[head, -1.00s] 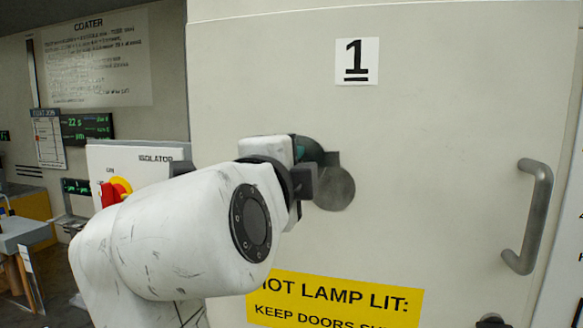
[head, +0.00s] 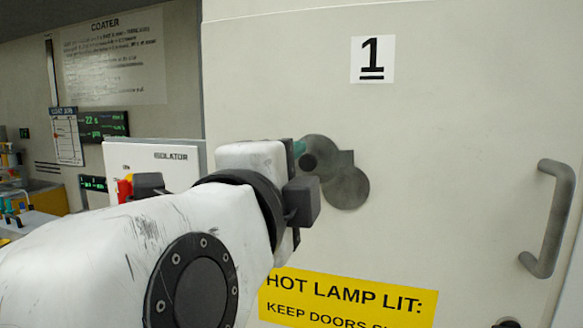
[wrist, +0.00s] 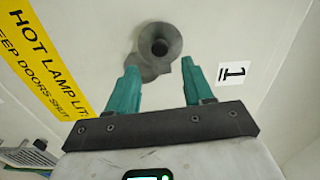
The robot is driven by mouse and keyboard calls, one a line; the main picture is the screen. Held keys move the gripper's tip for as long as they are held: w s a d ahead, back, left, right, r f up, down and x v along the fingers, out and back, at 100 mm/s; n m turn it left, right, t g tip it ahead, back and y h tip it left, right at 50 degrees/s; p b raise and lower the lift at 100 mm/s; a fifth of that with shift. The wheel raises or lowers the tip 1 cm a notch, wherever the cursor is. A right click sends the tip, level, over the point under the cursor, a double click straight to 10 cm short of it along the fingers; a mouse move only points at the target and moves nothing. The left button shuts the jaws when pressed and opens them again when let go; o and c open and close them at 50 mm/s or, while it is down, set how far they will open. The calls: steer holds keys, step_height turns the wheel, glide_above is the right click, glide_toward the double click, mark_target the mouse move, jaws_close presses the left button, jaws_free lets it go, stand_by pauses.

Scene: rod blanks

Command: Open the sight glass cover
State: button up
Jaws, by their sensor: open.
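The sight glass cover (head: 325,149) is a round grey piece on the pale door, with a dark round knob (head: 308,162) at its middle. A flat grey disc shape (head: 347,190) with a squarish tab overlaps it at lower right; I cannot tell whether it is a plate or a shadow. In the wrist view the cover (wrist: 172,36) and knob (wrist: 160,47) stand just beyond my gripper (wrist: 160,66), roughly centred between its teal fingers. The fingers are apart and empty. In the head view my gripper (head: 299,148) is mostly hidden behind my wrist.
The door has a bar handle (head: 553,220) at right, a "1" label (head: 372,60) above and a yellow lamp warning sign (head: 348,300) below. An isolator box (head: 155,158) with a red and yellow switch stands at left, close to my arm. The door around the cover is flat.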

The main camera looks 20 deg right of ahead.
steer(key=shift+v, duration=2)
